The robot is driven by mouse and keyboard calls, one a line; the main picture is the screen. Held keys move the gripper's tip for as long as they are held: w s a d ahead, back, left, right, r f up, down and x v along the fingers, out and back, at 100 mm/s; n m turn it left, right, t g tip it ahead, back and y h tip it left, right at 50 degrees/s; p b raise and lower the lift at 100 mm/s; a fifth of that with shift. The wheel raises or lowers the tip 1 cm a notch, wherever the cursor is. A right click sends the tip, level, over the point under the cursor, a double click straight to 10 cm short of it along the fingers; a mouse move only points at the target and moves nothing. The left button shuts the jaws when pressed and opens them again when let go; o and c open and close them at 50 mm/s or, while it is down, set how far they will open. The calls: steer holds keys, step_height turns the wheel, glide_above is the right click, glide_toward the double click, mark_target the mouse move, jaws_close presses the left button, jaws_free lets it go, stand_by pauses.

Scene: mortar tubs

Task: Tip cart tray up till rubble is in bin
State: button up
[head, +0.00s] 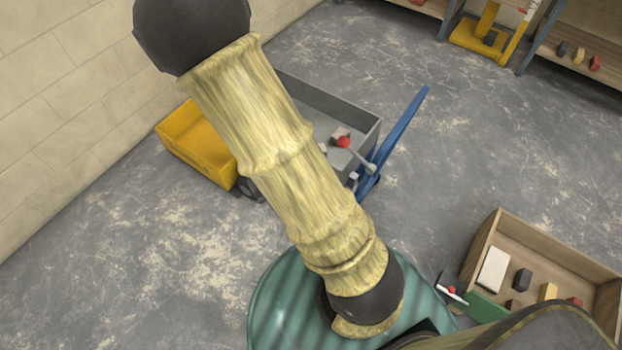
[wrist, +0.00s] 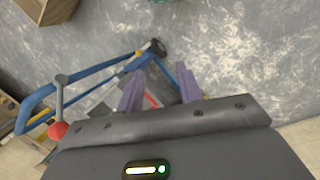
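The cart's grey tray (head: 310,100) looks level in the head view, partly behind my arm. A small pale piece of rubble (head: 338,131) shows inside it; other contents are hidden. The yellow bin (head: 196,143) stands on the floor beyond the tray, by the wall. A lever with a red knob (head: 344,142) rises at the cart's near side, beside the blue handle (head: 400,130). In the wrist view, my gripper (wrist: 160,75) has its two purple fingers apart, with nothing clearly held. The red knob (wrist: 58,131) is left of the fingers there.
A wooden box (head: 545,255) with several blocks is at the lower right. A green round surface (head: 285,300) is at the bottom. A yellow stand (head: 485,35) and shelves (head: 580,55) are at the back right. The floor (head: 450,140) right of the cart is clear.

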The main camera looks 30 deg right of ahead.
steer(key=w+d+f+n+h+b, duration=0.1)
steer(key=d+f+h+b, duration=0.2)
steer(key=f+b, duration=0.5)
steer(key=d+f+n+h+b, duration=0.15)
steer(key=f+h+b, duration=0.25)
steer(key=f, duration=0.7)
steer(key=w+a+f+n+t+h+b, duration=0.2)
steer(key=w+f+n+t+h+b, duration=0.1)
steer(key=w+t+b, duration=0.5)
steer(key=shift+w+a+h+b, duration=0.3)
steer(key=shift+w+h+b, duration=0.6)
steer(key=shift+w+b, duration=0.15)
steer(key=shift+d+f, duration=0.1)
steer(key=shift+f, duration=0.05)
steer(key=b+x, duration=0.3)
steer(key=x, duration=1.4)
steer(key=shift+w+r+b, duration=0.25)
steer(key=shift+w+b, duration=0.05)
steer(key=shift+b, duration=0.1)
